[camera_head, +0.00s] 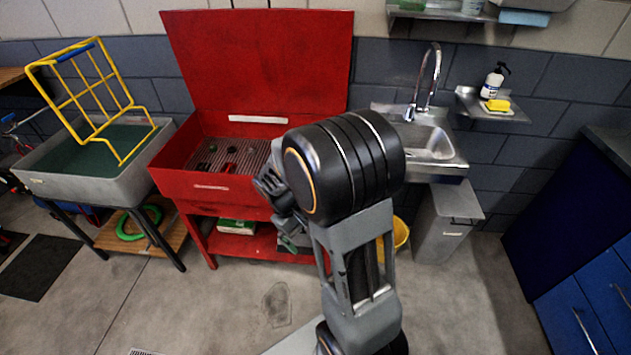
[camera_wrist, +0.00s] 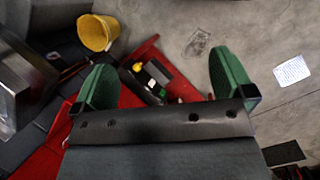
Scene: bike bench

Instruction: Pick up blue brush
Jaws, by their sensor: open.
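I cannot make out a blue brush clearly in either view. The red parts washer (camera_head: 165,172) stands with its lid up in the head view. Small dark, green and red items (camera_head: 225,160) lie on its ribbed floor, too small to name. My gripper (camera_head: 268,185) is in front of the washer's right side, partly hidden by my arm. In the wrist view my gripper (camera_wrist: 160,65) has its two green fingers wide apart with nothing held between them. Beyond them a red surface (camera_wrist: 150,52) carries small black, yellow, green and white items.
A grey tub (camera_head: 60,182) with a yellow rack (camera_head: 88,85) stands left. A sink (camera_head: 432,140) and soap shelf (camera_head: 500,112) are right, above a grey bin (camera_head: 440,225). A yellow bucket (camera_head: 401,232) stands behind my arm. Blue cabinets (camera_head: 575,310) are far right. Foreground floor is mostly clear.

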